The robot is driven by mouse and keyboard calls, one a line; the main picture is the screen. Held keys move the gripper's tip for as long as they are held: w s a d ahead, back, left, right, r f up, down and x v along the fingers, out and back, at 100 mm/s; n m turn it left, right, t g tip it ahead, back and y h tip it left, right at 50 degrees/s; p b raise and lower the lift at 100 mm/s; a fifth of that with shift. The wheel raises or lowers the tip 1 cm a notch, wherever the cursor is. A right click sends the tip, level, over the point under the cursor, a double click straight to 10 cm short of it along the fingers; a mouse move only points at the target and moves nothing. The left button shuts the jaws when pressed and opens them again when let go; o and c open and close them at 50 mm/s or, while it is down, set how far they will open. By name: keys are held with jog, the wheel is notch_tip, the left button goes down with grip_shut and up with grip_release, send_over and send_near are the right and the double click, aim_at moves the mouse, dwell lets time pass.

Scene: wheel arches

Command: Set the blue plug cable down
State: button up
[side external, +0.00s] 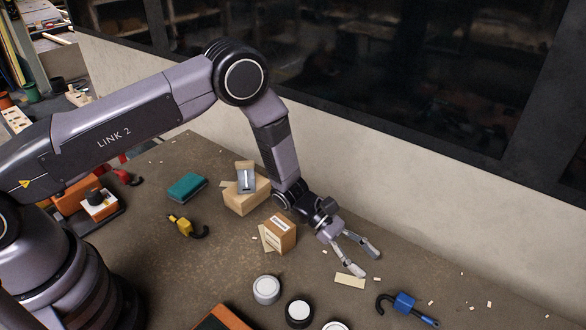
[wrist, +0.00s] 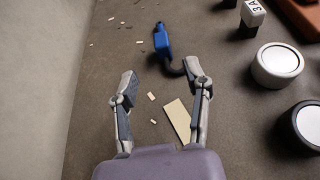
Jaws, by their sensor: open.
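The blue plug cable (side external: 404,304) lies on the table at the lower right of the side view, with a black hooked cord at its left end. In the wrist view the blue plug (wrist: 161,40) is ahead of the fingertips, and its dark cord curves toward the right finger. My gripper (side external: 370,262) is open with nothing between its fingers. In the wrist view my gripper (wrist: 161,74) has its two fingers spread wide. The plug is apart from the left finger; I cannot tell whether the cord touches the right one.
A flat beige piece (side external: 350,281) lies below the fingers. Round white-topped and black pucks (side external: 299,312) stand to the left. A cardboard box (side external: 280,233), a yellow plug (side external: 182,226) and a teal block (side external: 187,187) are farther left. A pale wall (side external: 430,190) runs behind.

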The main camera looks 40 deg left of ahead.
jog(key=s+a+r+m+g+y, duration=0.15)
jog(key=s+a+r+m, duration=0.35)
jog(key=r, duration=0.9)
jog(key=s+a+r+m+y, duration=0.3)
jog(key=a+r+m, duration=0.4)
jog(key=r, duration=0.6)
jog(key=s+a+r+m+t+y, duration=0.3)
jog(key=s+a+r+y, duration=0.1)
jog(key=s+a, duration=0.5)
jog(key=s+a+r+m+t+y, duration=0.3)
jog(key=s+a, duration=0.5)
jog(key=a, duration=0.4)
jog(key=shift+s+a+r+t+y, duration=0.4)
jog(key=shift+r+t+y, duration=0.25)
jog(key=shift+y, duration=0.3)
jog(key=shift+d+r, duration=0.1)
